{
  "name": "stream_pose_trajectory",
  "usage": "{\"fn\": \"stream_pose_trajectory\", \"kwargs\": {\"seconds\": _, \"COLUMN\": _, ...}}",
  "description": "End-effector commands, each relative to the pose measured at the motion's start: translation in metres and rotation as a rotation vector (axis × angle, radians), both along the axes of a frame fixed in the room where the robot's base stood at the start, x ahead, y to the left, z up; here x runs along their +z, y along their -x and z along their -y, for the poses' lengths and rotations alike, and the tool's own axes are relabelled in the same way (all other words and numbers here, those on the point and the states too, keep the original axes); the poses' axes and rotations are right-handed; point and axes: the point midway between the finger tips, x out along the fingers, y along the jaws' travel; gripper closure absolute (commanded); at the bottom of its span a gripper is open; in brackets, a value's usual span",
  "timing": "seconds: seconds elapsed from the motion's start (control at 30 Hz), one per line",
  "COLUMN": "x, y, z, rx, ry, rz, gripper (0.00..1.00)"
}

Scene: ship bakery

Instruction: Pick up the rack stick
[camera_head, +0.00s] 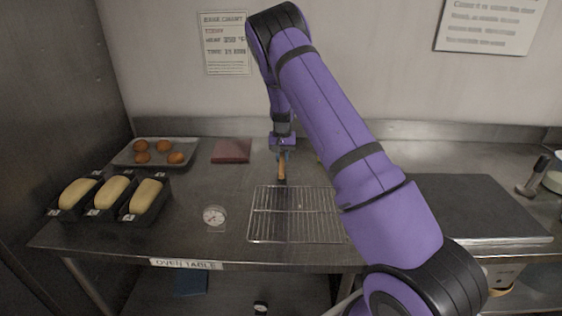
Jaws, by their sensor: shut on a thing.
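The rack stick (282,169) is a short brown wooden stick. My gripper (281,153) is shut on its upper end, at the back middle of the table. The stick hangs upright below the jaws, behind the wire rack's far edge. I cannot tell whether its lower end touches anything. The wire cooling rack (300,211) lies flat on the steel table in front of it.
A dial thermometer (214,215) stands left of the rack. A dark board (483,207) lies at right. Bare table lies between cloth and thermometer.

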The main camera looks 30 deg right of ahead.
Motion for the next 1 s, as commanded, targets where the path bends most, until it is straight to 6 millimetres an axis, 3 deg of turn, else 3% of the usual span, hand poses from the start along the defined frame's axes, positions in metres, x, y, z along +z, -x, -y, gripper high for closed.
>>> {"fn": "stream_pose_trajectory", "kwargs": {"seconds": 0.6, "x": 0.010, "y": 0.125, "z": -0.004, "rx": -0.002, "ry": -0.002, "rz": -0.002, "gripper": 1.00}}
{"fn": "stream_pose_trajectory", "kwargs": {"seconds": 0.8, "x": 0.012, "y": 0.145, "z": -0.005, "rx": -0.002, "ry": -0.001, "rz": -0.003, "gripper": 1.00}}
{"fn": "stream_pose_trajectory", "kwargs": {"seconds": 1.0, "x": 0.012, "y": 0.152, "z": -0.005, "rx": -0.001, "ry": -0.001, "rz": -0.003, "gripper": 1.00}}
